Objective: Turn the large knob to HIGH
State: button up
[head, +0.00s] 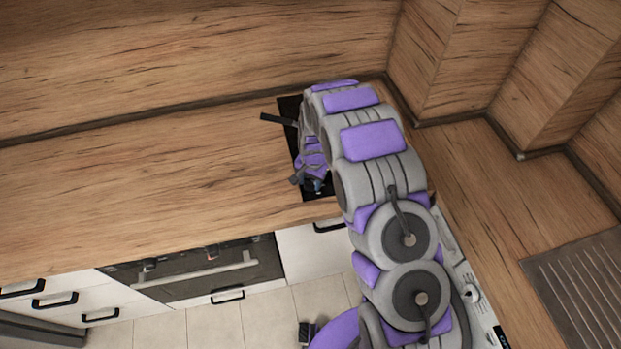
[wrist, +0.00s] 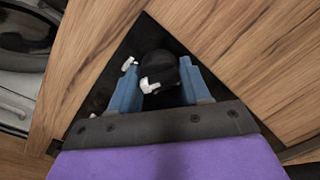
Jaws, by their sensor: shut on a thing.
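The large knob (wrist: 160,68) is black and round with a white piece on its near side, and it shows in the wrist view on a black panel (wrist: 98,97). My gripper (wrist: 160,76) has its two blue fingers on either side of the knob, shut on it. In the head view my gripper (head: 317,186) is low over the black panel (head: 290,107), partly behind my arm, and the knob cannot be made out there. No HIGH mark is readable. A small white piece (wrist: 128,63) shows by the left fingertip.
The oak worktop (head: 150,205) is clear to the left of the panel. An oak splashback (head: 200,60) rises behind and turns a corner at right. A ribbed drainer (head: 580,285) is at lower right. An oven (head: 200,270) and white drawers (head: 50,310) are below.

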aim_at(311, 185)
jog(key=m, duration=0.6)
jog(key=shift+m, duration=0.3)
dwell(0.4)
jog(key=shift+a, duration=0.1)
jog(key=o, duration=1)
jog(key=shift+o, duration=0.2)
notch_tip(311, 185, up, 17)
jog(key=shift+s+p, duration=0.35)
jog(key=shift+s, duration=0.05)
jog(key=shift+d+r, duration=0.1)
jog(key=shift+d, duration=0.1)
